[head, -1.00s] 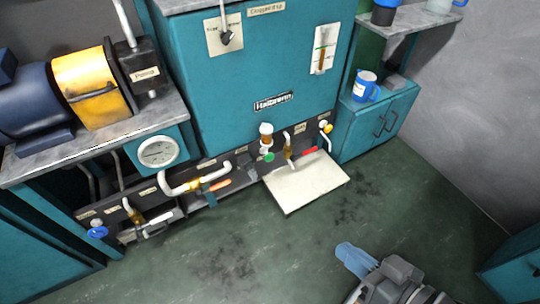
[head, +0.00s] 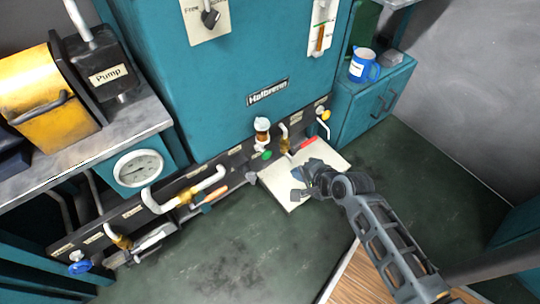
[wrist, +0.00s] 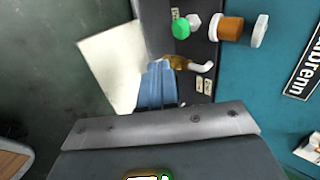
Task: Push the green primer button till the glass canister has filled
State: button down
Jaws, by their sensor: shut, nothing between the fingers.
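The green primer button (head: 267,155) sits low on the dark panel, just below the glass canister (head: 262,129). The canister shows amber in its lower part and a pale top; its exact level is too small to read. In the wrist view the green button (wrist: 181,28) is at the top, with the canister (wrist: 232,29) to its right. My gripper (head: 298,184) is shut and empty, to the lower right of the button and apart from it. Its blue fingers (wrist: 160,68) show in the wrist view, below the button and near a brass valve.
A brass valve with a white pipe (head: 284,143) and a red handle (head: 307,144) lie right of the button. A cream board (head: 272,177) lies below the panel. A gauge (head: 138,168) and more pipes are at left. A blue mug (head: 363,66) stands on the right cabinet.

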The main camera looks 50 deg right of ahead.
jog(key=shift+w+d, duration=0.15)
jog(key=shift+f, duration=0.1)
jog(key=b, duration=0.5)
send_near(269, 158)
notch_tip(269, 158, down, 4)
jog(key=shift+w+d+b, duration=0.3)
jog(key=shift+w, duration=0.75)
jog(key=shift+w+d+b, duration=0.25)
jog(key=shift+w, duration=0.75)
